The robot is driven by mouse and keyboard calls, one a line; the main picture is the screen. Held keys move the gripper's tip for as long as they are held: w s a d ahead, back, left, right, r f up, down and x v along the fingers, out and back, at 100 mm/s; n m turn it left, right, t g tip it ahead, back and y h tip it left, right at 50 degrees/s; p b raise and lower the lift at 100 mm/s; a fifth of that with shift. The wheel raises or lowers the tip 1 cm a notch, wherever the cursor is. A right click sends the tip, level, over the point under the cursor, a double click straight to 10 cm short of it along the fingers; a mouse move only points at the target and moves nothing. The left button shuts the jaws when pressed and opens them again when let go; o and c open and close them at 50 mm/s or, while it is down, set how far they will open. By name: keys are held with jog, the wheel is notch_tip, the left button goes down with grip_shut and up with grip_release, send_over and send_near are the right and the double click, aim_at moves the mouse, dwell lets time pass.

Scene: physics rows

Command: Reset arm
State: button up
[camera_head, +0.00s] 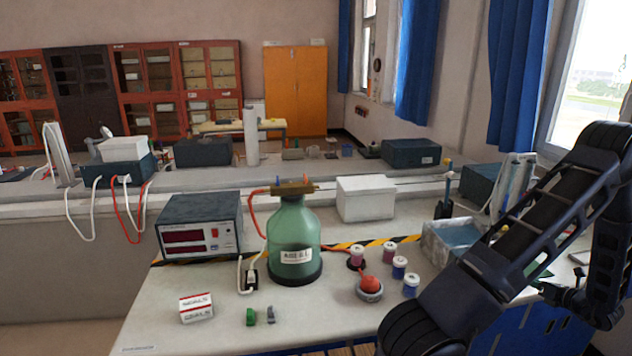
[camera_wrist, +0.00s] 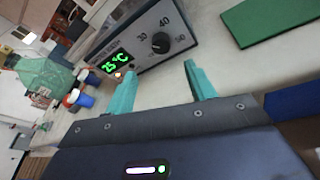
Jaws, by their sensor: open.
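My gripper (camera_wrist: 160,69) shows in the wrist view with its two teal fingers spread apart and nothing between them. In the head view my dark arm fills the right side, bent over the right end of the bench, and the fingers cannot be made out there. In the wrist view, a grey device (camera_wrist: 150,38) with a green 25 °C display and a black knob lies beyond the fingertips.
A green glass bottle (camera_head: 293,240), a red-display box (camera_head: 200,225), small jars (camera_head: 398,266) and a red-and-white box (camera_head: 196,307) stand on the bench. An open tub (camera_head: 440,240) is close to my arm.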

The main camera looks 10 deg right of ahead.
jog(key=w+a+r+n+g+y, duration=0.4)
jog(key=w+a+r+n, duration=0.4)
jog(key=w+a+r, duration=0.4)
jog(key=w+a+r+n+g, duration=0.1)
jog(key=a+r+n+g, duration=0.15)
jog(key=a, duration=0.45)
jog(key=w+a+r+n+g+y, duration=0.1)
jog(key=w+a+r+n+g, duration=0.1)
jog(key=a+r+n, duration=0.3)
jog(key=w+a+r+n+g, duration=0.1)
jog(key=a+r+n+g, duration=0.15)
jog(key=a, duration=0.55)
jog(key=s+a+r+n+g+h, duration=0.1)
jog(key=s+a+r+n+h, duration=0.15)
jog(key=a+n, duration=0.35)
jog(key=s+a+r+n+g+h, duration=0.1)
jog(key=s+a+r+n, duration=0.2)
jog(key=a, duration=0.6)
jog(key=s+a+r+n+t+h, duration=0.2)
jog(key=s+a+r+n+h, duration=0.2)
jog(key=s+a+n, duration=0.5)
notch_tip(320, 180, up, 2)
jog(key=n, duration=0.2)
jog(key=shift+s+a+n+t, duration=0.3)
jog(key=shift+h, duration=0.25)
